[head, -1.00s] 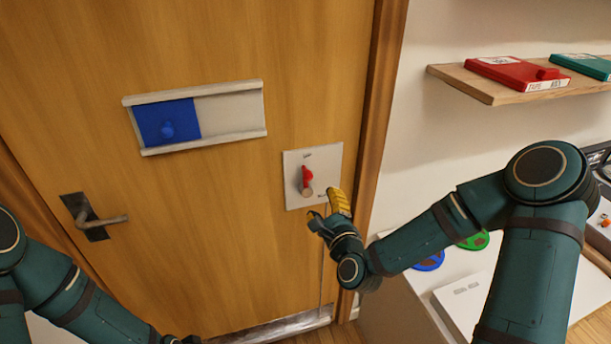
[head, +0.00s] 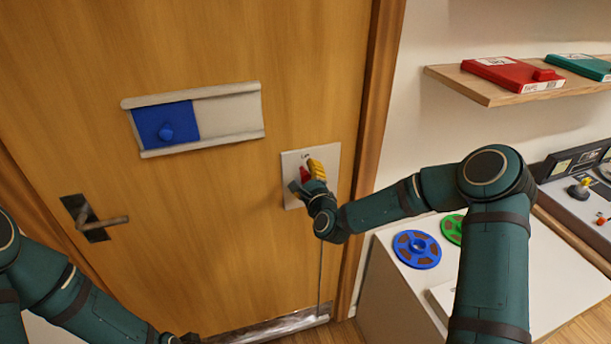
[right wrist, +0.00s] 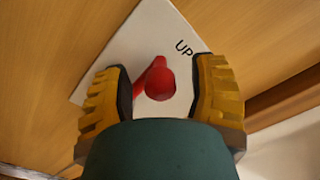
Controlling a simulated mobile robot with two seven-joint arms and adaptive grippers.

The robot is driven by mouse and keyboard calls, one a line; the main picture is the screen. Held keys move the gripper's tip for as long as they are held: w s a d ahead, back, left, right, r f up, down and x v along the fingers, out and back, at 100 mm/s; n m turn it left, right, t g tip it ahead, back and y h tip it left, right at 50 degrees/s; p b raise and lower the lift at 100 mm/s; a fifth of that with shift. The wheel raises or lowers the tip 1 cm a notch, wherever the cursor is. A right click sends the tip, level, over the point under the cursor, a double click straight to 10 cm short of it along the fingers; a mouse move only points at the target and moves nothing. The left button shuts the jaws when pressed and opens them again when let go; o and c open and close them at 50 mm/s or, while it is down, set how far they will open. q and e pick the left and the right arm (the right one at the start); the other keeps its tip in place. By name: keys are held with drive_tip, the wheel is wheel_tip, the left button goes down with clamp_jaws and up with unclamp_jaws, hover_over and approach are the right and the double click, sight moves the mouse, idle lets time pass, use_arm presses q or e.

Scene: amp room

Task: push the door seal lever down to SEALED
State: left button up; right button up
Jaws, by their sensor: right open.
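The red lever (head: 304,173) is on a white plate (head: 291,162) on the wooden door. In the right wrist view the red lever (right wrist: 158,82) shows between the fingers, and "UP" is printed on the plate (right wrist: 137,48). The lower label is hidden. My right gripper (head: 309,173) is at the plate, open, with a yellow ribbed finger on each side of the lever; the right wrist view shows gaps, so it is not clamped. My left gripper (head: 183,339) is barely visible at the bottom edge, its jaws unclear.
A door handle (head: 95,218) and a blue sliding panel (head: 165,124) are on the door to the left. The door frame (head: 377,125) is close on the right. Beyond it are a shelf (head: 470,87) and a white cabinet (head: 385,275) with blue and green reels.

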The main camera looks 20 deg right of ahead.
clamp_jaws()
